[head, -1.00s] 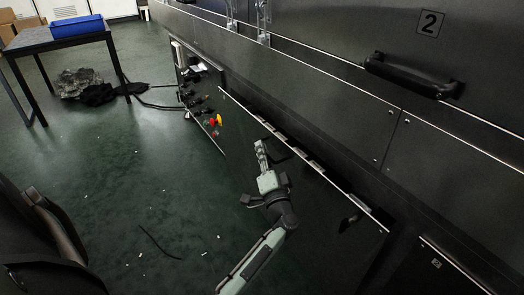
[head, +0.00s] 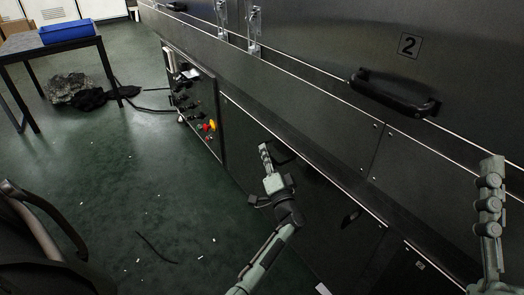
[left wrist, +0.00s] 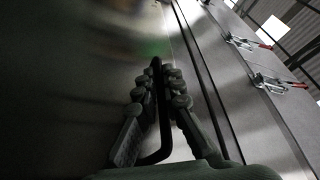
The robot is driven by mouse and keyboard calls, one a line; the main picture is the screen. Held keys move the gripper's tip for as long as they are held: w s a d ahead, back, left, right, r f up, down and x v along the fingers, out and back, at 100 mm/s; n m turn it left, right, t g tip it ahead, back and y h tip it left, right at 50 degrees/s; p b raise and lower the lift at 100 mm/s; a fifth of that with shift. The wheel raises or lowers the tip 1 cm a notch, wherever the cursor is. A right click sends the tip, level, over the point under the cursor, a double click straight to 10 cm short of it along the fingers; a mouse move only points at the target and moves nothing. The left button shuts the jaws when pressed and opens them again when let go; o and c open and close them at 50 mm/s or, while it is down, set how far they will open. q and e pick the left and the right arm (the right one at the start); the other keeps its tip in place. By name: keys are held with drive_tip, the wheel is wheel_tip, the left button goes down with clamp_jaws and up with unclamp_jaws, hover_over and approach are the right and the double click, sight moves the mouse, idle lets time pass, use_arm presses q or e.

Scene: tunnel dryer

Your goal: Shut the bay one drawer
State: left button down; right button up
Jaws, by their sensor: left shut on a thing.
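The bay one drawer is the dark front (head: 315,205) low on the dryer's side. Its thin bright top edge appears close to the dryer body, with no clear gap; I cannot tell if it is fully flush. My left gripper (head: 266,152) is at the drawer front, shut on its dark bar handle (head: 284,153). In the left wrist view, the fingers (left wrist: 160,85) close around the handle bar (left wrist: 157,120). My right gripper (head: 490,172) is raised at the right edge, away from the drawer; its jaw opening does not show.
A control panel with red and yellow buttons (head: 209,126) stands left of the drawer. A panel marked 2 with a black handle (head: 395,93) is above right. A table with a blue bin (head: 68,31) is far left.

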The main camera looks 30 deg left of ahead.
use_arm(q)
drive_tip(key=shift+w+r, duration=0.15)
drive_tip(key=shift+w, duration=0.05)
drive_tip(key=c, duration=2)
unclamp_jaws()
drive_tip(key=shift+o, duration=0.4)
drive_tip(key=shift+f, duration=0.2)
